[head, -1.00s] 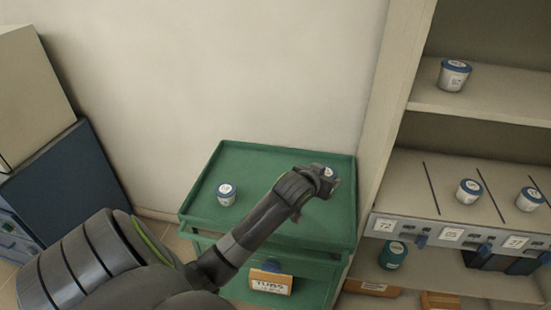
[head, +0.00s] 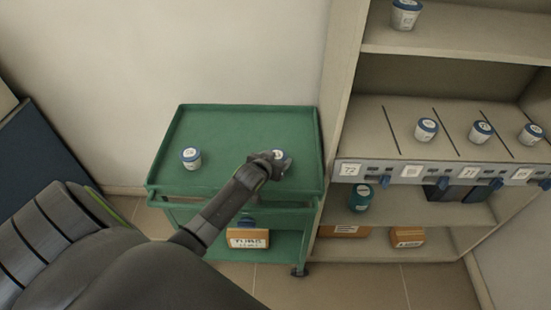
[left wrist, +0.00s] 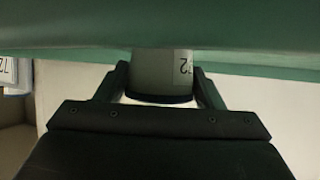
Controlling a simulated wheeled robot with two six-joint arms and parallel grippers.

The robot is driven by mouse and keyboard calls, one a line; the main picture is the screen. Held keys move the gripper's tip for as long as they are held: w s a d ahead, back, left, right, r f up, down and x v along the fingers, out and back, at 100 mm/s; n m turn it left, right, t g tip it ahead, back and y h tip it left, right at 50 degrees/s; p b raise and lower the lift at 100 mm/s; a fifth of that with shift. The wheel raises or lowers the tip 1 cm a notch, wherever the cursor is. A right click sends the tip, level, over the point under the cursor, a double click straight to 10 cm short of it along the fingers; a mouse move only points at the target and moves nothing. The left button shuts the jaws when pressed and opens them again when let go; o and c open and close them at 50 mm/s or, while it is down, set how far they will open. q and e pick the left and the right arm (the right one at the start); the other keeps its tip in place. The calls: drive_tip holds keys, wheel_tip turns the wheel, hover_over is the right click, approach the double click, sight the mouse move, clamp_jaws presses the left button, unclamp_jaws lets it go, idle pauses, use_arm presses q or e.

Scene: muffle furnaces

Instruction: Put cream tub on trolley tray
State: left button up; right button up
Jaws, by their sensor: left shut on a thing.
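The green trolley tray (head: 225,125) is the top of a green trolley in the head view. My left gripper (head: 280,163) is over the right part of the tray. It is shut on a cream tub with a blue lid (head: 278,155), which is mostly hidden by the gripper in the head view. In the left wrist view the tub (left wrist: 160,75) is between the two fingers, its label partly showing "72", close to the green tray surface (left wrist: 70,35). I cannot tell whether its base touches the tray. My right gripper is not in view.
Another blue-lidded tub (head: 191,158) stands on the tray's left part. A shelf unit (head: 340,100) stands close on the right, with several tubs and a teal tub (head: 360,197). A labelled box (head: 247,238) is on the trolley's lower shelf. The tray's middle is clear.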

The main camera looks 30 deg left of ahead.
use_arm(q)
drive_tip(key=shift+f, duration=0.1)
drive_tip(key=o, duration=1.1)
drive_tip(key=shift+c, duration=0.2)
drive_tip(key=shift+s+r, duration=0.1)
drive_tip(key=shift+r, duration=0.1)
drive_tip(key=v, duration=1.1)
drive_tip(key=shift+s, duration=0.35)
drive_tip(key=shift+s, duration=0.1)
